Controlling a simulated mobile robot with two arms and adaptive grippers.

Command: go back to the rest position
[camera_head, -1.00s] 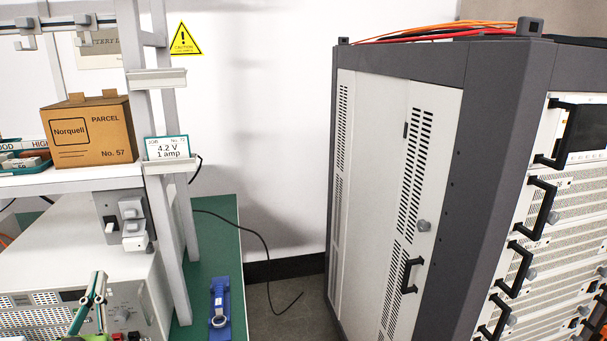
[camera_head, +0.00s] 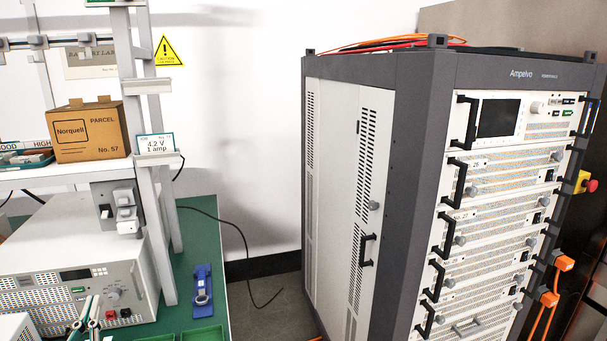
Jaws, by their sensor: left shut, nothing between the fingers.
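My left gripper (camera_head: 88,312) shows at the bottom left in the head view, in front of the bench instrument. Its slim fingers are together with nothing between them, and the rest of it is cut off by the lower edge. My right gripper is not in view.
A tall grey cabinet (camera_head: 375,130) with handled rack units stands at the right. The green bench (camera_head: 208,240) carries a white instrument (camera_head: 70,262), a blue fixture (camera_head: 202,292) and green trays (camera_head: 203,334). A cardboard parcel (camera_head: 90,132) sits on the shelf above. Floor shows between bench and cabinet.

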